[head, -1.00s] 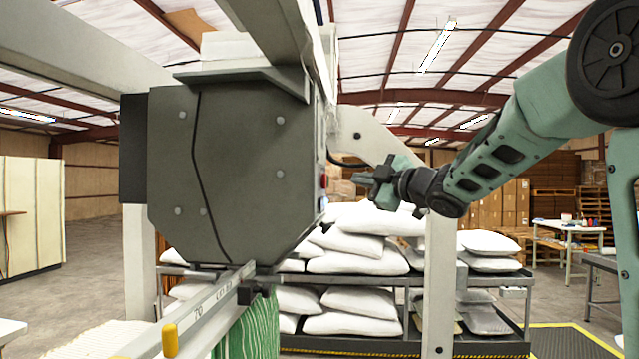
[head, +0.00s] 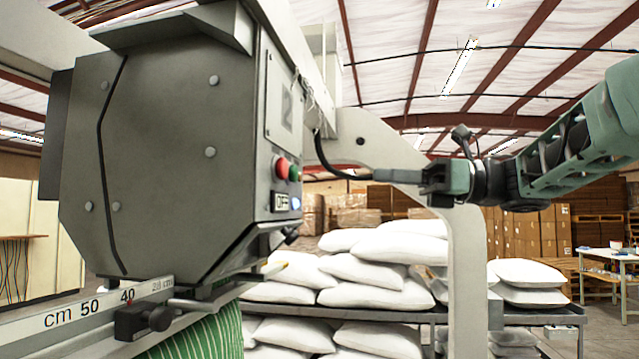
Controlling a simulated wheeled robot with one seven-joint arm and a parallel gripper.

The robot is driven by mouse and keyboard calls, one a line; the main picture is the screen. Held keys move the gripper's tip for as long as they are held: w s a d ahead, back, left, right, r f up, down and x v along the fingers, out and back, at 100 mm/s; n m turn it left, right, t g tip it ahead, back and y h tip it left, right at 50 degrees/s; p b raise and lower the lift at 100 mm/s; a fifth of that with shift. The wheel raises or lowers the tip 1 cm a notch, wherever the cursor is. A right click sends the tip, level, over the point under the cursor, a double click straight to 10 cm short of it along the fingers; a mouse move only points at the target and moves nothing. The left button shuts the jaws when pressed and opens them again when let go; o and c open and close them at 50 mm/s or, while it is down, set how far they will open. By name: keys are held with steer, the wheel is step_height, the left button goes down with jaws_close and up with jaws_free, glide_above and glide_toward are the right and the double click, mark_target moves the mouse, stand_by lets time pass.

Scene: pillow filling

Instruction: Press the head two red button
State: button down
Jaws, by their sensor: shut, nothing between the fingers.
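The grey sewing head (head: 170,170) fills the left of the head view. Its right side panel carries a plate with the number 2 (head: 284,105). Below the plate is a red button (head: 281,168) with a green button (head: 294,172) just to its right. A small display reading OFF (head: 282,202) and a lit blue-white light sit under the buttons. My gripper (head: 378,175) points left toward this panel, at about the red button's height in the picture. It is shut and empty, apart from the panel.
A pale upright frame post (head: 466,270) stands behind and below my gripper. White pillows (head: 380,270) are stacked on a rack behind. A ruler rail (head: 80,312) and green striped cloth (head: 205,340) lie under the head. Boxes stand at the back right.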

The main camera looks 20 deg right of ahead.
stand_by(0.4)
steer(key=p, duration=0.9)
glide_toward(287, 170)
steer(key=x, duration=0.6)
steer(key=shift+s+r, duration=0.1)
steer(key=shift+r, duration=0.1)
steer(key=shift+a+f, duration=0.15)
steer(key=shift+a, duration=0.3)
steer(key=shift+w, duration=0.25)
